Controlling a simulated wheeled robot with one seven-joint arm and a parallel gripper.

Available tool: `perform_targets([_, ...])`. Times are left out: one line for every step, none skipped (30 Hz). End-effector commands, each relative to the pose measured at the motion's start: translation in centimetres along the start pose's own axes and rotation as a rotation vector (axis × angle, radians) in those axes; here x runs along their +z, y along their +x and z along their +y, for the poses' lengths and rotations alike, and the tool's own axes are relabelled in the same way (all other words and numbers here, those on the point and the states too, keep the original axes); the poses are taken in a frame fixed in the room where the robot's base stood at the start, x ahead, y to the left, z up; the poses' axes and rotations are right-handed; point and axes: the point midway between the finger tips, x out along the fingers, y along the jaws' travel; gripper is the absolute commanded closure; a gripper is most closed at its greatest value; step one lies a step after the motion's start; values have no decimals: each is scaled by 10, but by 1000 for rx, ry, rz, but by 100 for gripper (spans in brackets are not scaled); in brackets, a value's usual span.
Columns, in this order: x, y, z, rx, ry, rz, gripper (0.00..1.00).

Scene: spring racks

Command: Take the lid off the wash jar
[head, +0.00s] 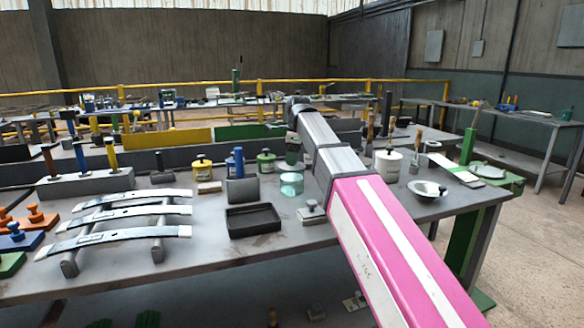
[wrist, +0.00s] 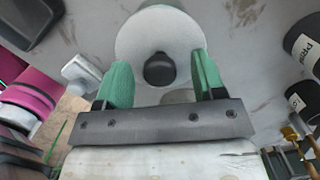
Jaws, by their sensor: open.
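In the wrist view, the wash jar's round white lid (wrist: 140,38) has a dark round knob (wrist: 159,69) in its middle. My gripper (wrist: 160,78) is open, its two green fingers apart on either side of the knob. I see a gap between each finger and the knob, and nothing is held.
Dark labelled cans (wrist: 303,45) stand right in the wrist view. Leaf springs (head: 120,220) lie left.

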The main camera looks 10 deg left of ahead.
Motion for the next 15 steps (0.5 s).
perform_targets([0,6,1,2,0,1,37])
perform_targets([0,9,1,2,0,1,37])
perform_targets([0,10,0,1,0,1,37])
perform_targets([0,11,0,1,0,0,37])
perform_targets([0,11,0,0,0,0,37])
perform_targets([0,11,0,0,0,0,37])
perform_targets([0,10,0,0,0,0,37])
perform_targets([0,10,0,0,0,0,37])
perform_targets([0,10,0,0,0,0,37])
perform_targets([0,10,0,0,0,0,44])
perform_targets([0,10,0,0,0,0,53])
perform_targets([0,10,0,0,0,0,66])
perform_targets([0,10,0,0,0,0,76])
perform_targets([0,10,0,0,0,0,86])
perform_targets([0,10,0,0,0,0,92])
